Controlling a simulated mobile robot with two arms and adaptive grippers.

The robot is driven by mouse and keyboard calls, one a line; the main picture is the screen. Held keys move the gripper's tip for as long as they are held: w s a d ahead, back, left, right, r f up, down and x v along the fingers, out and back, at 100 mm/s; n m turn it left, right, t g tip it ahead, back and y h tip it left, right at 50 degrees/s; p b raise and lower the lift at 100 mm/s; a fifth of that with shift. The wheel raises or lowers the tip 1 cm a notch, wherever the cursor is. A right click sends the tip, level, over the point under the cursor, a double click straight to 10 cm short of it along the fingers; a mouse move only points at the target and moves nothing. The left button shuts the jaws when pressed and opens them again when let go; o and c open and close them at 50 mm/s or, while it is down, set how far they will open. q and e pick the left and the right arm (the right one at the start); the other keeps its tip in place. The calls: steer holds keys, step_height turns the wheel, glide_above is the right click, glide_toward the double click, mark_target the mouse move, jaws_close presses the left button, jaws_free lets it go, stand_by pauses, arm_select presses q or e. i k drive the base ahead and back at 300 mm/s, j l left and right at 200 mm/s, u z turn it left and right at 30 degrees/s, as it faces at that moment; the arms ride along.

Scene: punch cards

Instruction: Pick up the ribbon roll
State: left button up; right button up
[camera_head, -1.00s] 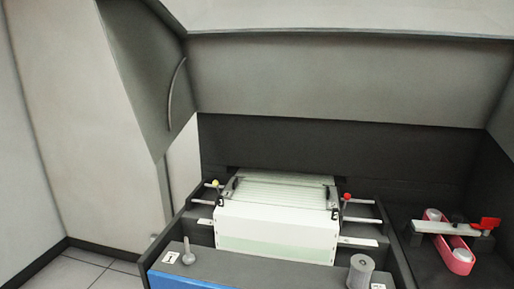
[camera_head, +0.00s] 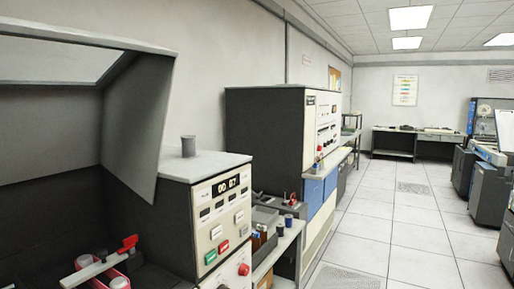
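No thing in view is plainly marked as the ribbon roll. A pink-red band around pale round spools (camera_head: 119,283) is at the lower left, cut by the bottom edge, with a red lever (camera_head: 129,242) over it. A small grey cylinder (camera_head: 188,146) stands upright on top of the control cabinet. Small dark blue cylinders (camera_head: 290,220) stand on a shelf right of that cabinet; they are too small to tell what they are. Neither of my grippers is in view.
The control cabinet (camera_head: 222,212) with buttons and a display stands right of the dark machine hood (camera_head: 140,125). A taller cabinet (camera_head: 268,128) stands behind. A tiled aisle (camera_head: 390,230) runs clear at right, with dark machines (camera_head: 490,190) along its far side.

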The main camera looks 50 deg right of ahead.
mark_target(188, 142)
steer(key=z, duration=1.2)
steer(key=u, duration=1.8)
steer(key=z, duration=1.8)
steer(key=i+l+u, duration=0.1)
steer(key=u, duration=1)
steer(key=i+l+u, duration=0.1)
steer(key=l+u, duration=0.25)
steer(key=l, duration=0.25)
steer(key=l+u, duration=0.35)
steer(key=l, duration=0.2)
steer(key=k+l+u, duration=0.1)
steer(key=l+u, duration=0.25)
steer(key=l, duration=0.25)
steer(key=k+l+u, duration=0.15)
steer(key=l+u, duration=0.2)
steer(key=l, duration=0.25)
